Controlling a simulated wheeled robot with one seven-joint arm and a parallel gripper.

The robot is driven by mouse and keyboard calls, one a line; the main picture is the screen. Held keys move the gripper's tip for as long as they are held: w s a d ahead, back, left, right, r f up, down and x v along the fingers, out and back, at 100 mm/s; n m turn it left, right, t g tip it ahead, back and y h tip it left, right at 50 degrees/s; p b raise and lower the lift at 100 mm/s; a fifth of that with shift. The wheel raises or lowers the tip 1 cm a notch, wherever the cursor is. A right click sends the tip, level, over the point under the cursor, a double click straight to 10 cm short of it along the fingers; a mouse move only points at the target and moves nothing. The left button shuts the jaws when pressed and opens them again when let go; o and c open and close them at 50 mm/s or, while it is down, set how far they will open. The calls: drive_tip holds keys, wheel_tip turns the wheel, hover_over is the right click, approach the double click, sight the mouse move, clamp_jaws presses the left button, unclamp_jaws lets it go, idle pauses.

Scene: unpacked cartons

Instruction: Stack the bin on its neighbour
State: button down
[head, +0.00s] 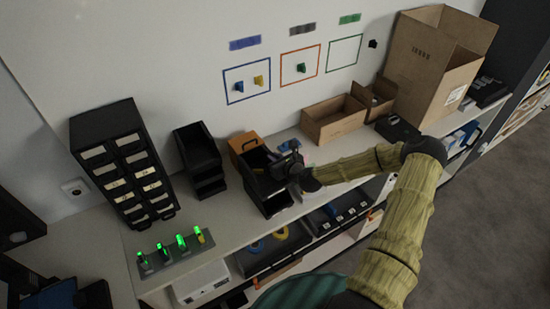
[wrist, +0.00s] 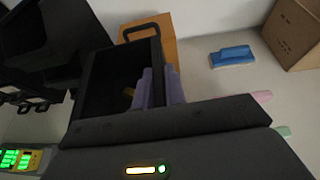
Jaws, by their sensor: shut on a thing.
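The bin (head: 255,186) is black and open-topped, on the light worktop in the middle of the head view. In the wrist view the bin (wrist: 112,85) shows its dark interior. My gripper (head: 278,160) is at the bin's right side; its purple fingers (wrist: 160,88) are shut on the bin's right wall. The gripper body hides the bin's near part in the wrist view. The neighbour is a stack of black bins (head: 197,150) just left, apart from the held bin; it also shows at the left of the wrist view (wrist: 45,45). Whether the held bin touches the worktop, I cannot tell.
An orange-brown case (head: 243,143) with a dark handle stands right behind the bin. A black drawer cabinet (head: 120,165) stands further left, with a green-lit panel (head: 175,252) in front. Open cartons (head: 333,120) stand to the right. A blue block (wrist: 232,56) lies on the worktop.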

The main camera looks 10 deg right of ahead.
drive_tip(key=shift+f, duration=0.35)
drive_tip(key=c, duration=1.4)
unclamp_jaws()
drive_tip(key=shift+o, duration=0.2)
drive_tip(key=shift+s, duration=0.1)
drive_tip(key=b+v, duration=0.5)
drive_tip(key=v, duration=1.2)
drive_tip(key=shift+d, duration=0.15)
drive_tip(key=shift+r, duration=0.1)
